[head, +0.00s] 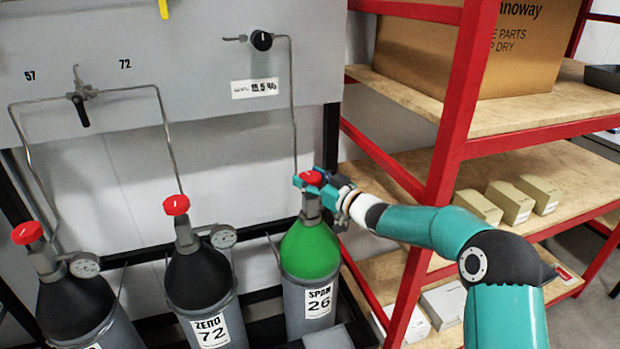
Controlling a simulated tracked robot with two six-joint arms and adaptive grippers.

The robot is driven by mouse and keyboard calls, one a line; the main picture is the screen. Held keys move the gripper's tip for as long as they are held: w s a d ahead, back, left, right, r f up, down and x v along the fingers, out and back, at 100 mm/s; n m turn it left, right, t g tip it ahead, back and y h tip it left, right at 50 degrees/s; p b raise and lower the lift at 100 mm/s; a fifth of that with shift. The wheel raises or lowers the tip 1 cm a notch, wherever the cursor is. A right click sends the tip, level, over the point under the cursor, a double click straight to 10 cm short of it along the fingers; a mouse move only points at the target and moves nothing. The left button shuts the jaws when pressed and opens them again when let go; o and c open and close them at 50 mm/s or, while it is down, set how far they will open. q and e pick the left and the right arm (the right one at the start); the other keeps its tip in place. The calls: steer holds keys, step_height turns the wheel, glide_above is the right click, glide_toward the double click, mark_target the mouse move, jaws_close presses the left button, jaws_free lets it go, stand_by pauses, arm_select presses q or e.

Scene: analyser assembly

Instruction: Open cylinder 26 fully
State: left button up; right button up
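Cylinder 26 (312,252) has a green shoulder and a grey body with a label reading SPAN 26. It stands upright in the rack, right of the other cylinders. Its red valve knob (313,178) is on top. My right gripper (312,182) is at the knob, with teal finger parts on both sides of it. Whether the fingers press on the knob is too small to tell. My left gripper is not in view.
Cylinder 72 (200,277) and another dark cylinder (75,305) with red knobs and gauges stand to the left. Thin pipes run up to a grey panel (190,60). A red shelf post (450,150) stands close by my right arm, with boxes (510,200) behind.

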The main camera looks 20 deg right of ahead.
steer(key=o, duration=0.5)
steer(key=shift+r, duration=0.25)
steer(key=shift+c, duration=0.2)
steer(key=shift+f, duration=0.1)
steer(key=v, duration=1.2)
steer(key=shift+f, duration=0.1)
